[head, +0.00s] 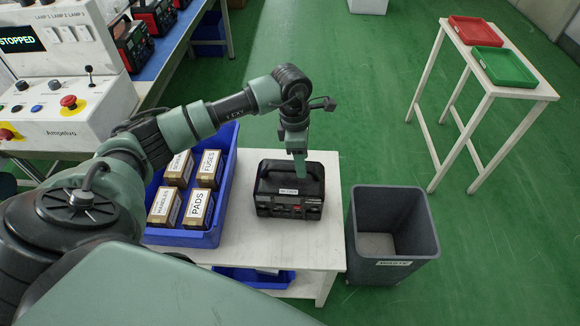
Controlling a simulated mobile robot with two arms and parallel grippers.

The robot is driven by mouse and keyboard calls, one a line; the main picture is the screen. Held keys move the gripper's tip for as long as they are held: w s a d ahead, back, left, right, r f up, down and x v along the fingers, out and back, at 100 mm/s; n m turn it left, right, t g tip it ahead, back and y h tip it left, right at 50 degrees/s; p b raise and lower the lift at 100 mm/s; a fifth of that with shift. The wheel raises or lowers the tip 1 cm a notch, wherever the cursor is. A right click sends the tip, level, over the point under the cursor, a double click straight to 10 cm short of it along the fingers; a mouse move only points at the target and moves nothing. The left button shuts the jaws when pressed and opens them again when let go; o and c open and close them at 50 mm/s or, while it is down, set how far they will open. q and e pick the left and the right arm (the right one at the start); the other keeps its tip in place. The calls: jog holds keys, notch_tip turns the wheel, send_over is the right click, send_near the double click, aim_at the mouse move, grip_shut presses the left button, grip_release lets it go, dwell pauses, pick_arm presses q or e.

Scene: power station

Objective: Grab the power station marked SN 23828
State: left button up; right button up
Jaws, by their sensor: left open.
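A black power station (272,203) with a carry handle and a red-accented front panel stands upright on the white table. A small white label is on its top front edge; its text is too small to read surely. My left gripper (299,168) points down over the right part of the power station's top, near the handle. It is open, seen edge-on, and holds nothing. I cannot tell if its fingers touch the handle. My right gripper is not in view. More power stations (133,42) stand on a blue-topped bench at upper left.
A blue bin (222,222) with boxes marked FUSES, PADS and HANDLES is left of the power station. A grey waste bin (393,265) stands right of the white table (308,247). A side table holds a red tray (474,31) and a green tray (503,66). A control panel (62,79) reads STOPPED.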

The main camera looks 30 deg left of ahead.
aim_at(291, 166)
pick_arm(q)
jog(key=shift+y, duration=0.8)
jog(key=a, duration=0.4)
jog(key=shift+s+b, duration=0.2)
jog(key=shift+b, duration=0.1)
notch_tip(291, 166, down, 2)
jog(key=shift+f+b, duration=0.1)
jog(key=shift+b, duration=0.55)
jog(key=f+b, duration=0.2)
jog(key=f, duration=0.1)
jog(key=f+b, duration=0.1)
jog(key=f, duration=0.1)
jog(key=shift+w, duration=0.35)
grip_shut()
jog(key=shift+w+r, duration=0.15)
jog(key=shift+r, duration=0.1)
